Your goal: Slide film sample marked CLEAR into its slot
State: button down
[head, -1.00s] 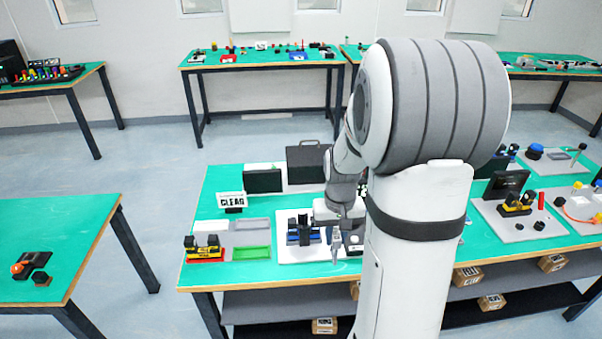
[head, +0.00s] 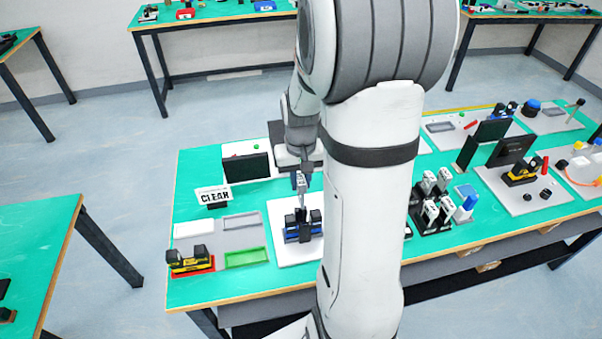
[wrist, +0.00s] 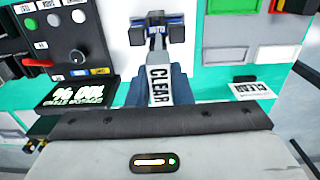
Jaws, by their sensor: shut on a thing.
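The film sample marked CLEAR (wrist: 158,88) is a white strip with black letters, held between the fingers of my gripper (wrist: 160,82). In the head view my gripper (head: 301,186) points down just above a blue and black fixture (head: 303,228) on a white board. That fixture (wrist: 154,29) lies just beyond the strip's far end in the wrist view. I cannot tell whether the strip touches it or has entered a slot. A white sign reading CLEAR (head: 213,195) stands on the table to the left; it also shows in the wrist view (wrist: 252,90).
A green tray (head: 246,258) and a grey tray (head: 242,221) lie left of the fixture. A yellow and black device (head: 189,261) stands front left. In the wrist view, a knobbed control box (wrist: 70,35) and a black display (wrist: 80,92) are on the left.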

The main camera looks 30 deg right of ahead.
aim_at(303, 194)
jog(key=shift+s+d, duration=0.15)
jog(key=shift+d, duration=0.1)
jog(key=shift+s+f+b, duration=0.15)
jog(key=shift+f+b, duration=0.2)
jog(key=shift+b, duration=0.05)
jog(key=shift+f+b, duration=1.65)
jog(key=shift+f, duration=0.4)
jog(key=shift+f, duration=0.15)
jog(key=shift+f+b, duration=2.4)
jog(key=shift+f, duration=0.35)
